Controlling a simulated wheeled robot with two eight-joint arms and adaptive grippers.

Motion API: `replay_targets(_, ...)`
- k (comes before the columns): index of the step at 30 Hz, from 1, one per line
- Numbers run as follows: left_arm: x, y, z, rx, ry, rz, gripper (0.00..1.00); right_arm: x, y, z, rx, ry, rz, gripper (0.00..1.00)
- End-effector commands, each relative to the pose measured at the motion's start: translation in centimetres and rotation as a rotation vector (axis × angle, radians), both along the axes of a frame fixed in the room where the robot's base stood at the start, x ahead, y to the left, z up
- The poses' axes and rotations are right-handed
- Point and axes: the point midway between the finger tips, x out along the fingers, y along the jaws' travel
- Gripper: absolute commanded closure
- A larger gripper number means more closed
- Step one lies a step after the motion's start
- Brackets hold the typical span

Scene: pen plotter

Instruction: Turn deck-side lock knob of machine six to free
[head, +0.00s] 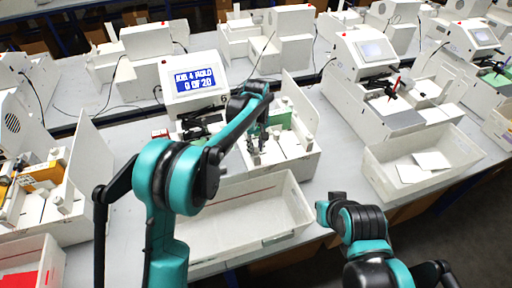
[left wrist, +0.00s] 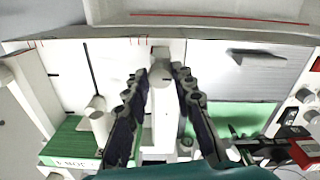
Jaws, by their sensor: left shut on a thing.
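The plotter machine (head: 195,85) in front of me has a lit screen reading roughly "JOB 4 HOLD 0 OF 20". The knob's turned position cannot be told. Another pale knob (left wrist: 96,106) stands on the deck left of the fingers. My right arm is at the lower right of the head view; its gripper does not show.
An empty white bin (head: 250,210) stands in front of the machine. Another bin (head: 425,165) with white sheets is to the right. Green blocks (left wrist: 70,140) and a red-and-black control area (left wrist: 305,150) flank the deck. More machines stand around, with loose black cables.

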Motion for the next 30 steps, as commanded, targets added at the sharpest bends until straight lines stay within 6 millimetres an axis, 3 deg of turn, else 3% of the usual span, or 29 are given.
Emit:
replay_targets(14,-0.1,-0.1,0.0,-0.001,0.002,0.012,1.00,0.0,0.0,0.0,0.000,0.000,0.000,1.00)
replay_targets(15,0.0,-0.1,0.0,-0.001,0.002,0.012,0.65,0.0,0.0,0.0,0.000,0.000,0.000,1.00)
replay_targets(16,0.0,-0.1,0.0,-0.001,0.002,0.012,0.57,0.0,0.0,0.0,0.000,0.000,0.000,1.00)
replay_targets(26,0.0,0.0,0.1,-0.001,0.001,0.011,0.54,0.0,0.0,0.0,0.000,0.000,0.000,1.00)
replay_targets(30,0.0,0.0,1.4,0.000,0.000,0.011,0.54,0.0,0.0,0.0,0.000,0.000,0.000,1.00)
